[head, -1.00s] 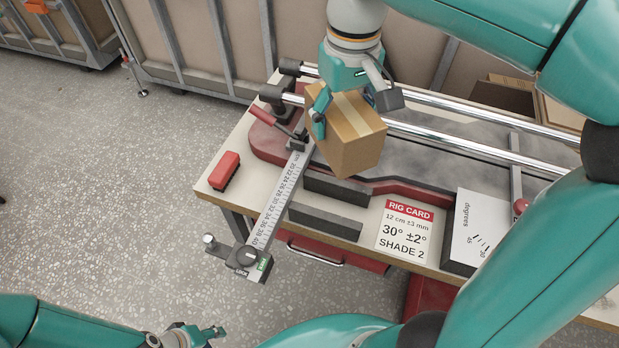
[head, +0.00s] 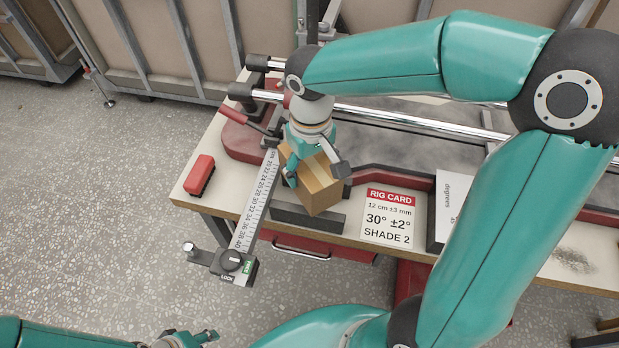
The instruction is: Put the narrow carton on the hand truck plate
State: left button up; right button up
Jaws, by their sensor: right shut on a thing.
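I cannot tell whether the carton touches the bench. My left gripper (head: 192,338) is low at the bottom edge, partly cut off, away from the carton; its jaw state is unclear. No hand truck plate can be made out.
The bench (head: 197,183) carries a ruler (head: 254,205), a red block (head: 199,175), a rig card (head: 388,217) and chrome rails (head: 420,122). A red part (head: 408,280) shows below the bench, partly behind my arm. Open speckled floor (head: 100,220) lies left.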

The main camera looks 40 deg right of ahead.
jog(key=shift+f, duration=1.8)
jog(key=o, duration=1.2)
jog(key=shift+f, duration=0.2)
jog(key=o, duration=0.5)
jog(key=shift+r, duration=0.15)
